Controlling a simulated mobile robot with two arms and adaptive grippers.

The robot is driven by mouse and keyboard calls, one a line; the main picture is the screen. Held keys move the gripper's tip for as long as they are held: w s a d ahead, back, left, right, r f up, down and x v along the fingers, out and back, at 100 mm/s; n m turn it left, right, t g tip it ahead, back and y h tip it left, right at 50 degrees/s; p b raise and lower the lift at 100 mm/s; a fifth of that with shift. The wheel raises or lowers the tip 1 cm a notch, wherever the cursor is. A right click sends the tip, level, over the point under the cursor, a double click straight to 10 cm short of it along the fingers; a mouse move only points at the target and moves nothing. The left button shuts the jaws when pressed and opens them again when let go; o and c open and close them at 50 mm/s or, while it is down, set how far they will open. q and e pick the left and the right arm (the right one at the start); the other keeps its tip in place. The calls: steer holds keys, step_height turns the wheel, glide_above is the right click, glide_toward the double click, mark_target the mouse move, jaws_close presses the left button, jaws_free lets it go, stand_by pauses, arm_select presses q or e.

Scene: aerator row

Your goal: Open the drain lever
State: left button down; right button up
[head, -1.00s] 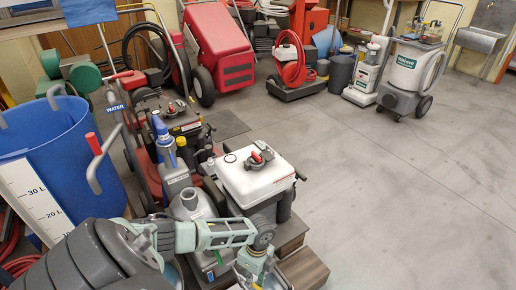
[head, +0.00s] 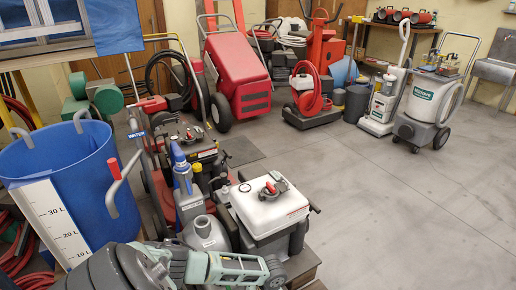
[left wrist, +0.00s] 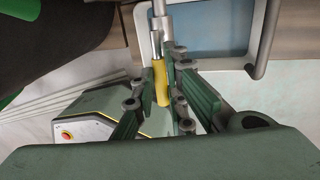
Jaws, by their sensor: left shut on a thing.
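The drain lever (left wrist: 161,84) shows in the left wrist view as a yellow grip on a metal shaft, in front of a pale frame with a blue-grey panel. My left gripper (left wrist: 166,92) is shut on the yellow grip, with green-padded fingers on both sides of it. My right gripper is in neither view.
A blue measuring bin (head: 75,165) stands at the left, with a red-gripped handle beside it. A machine with a white tank (head: 265,210) stands just beyond my left arm. More machines line the back. The grey floor (head: 420,210) at the right is clear.

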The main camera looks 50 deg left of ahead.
arm_select(q)
steer(key=shift+s+d, duration=0.15)
steer(key=shift+s, duration=0.05)
steer(key=c, duration=2)
jaws_free()
steer(key=shift+o, duration=1)
steer(key=shift+w, duration=0.1)
steer(key=shift+r, duration=0.1)
step_height(320, 180, up, 12)
steer(key=w, duration=0.2)
steer(key=shift+w+d+f, duration=0.15)
steer(key=shift+f, duration=0.05)
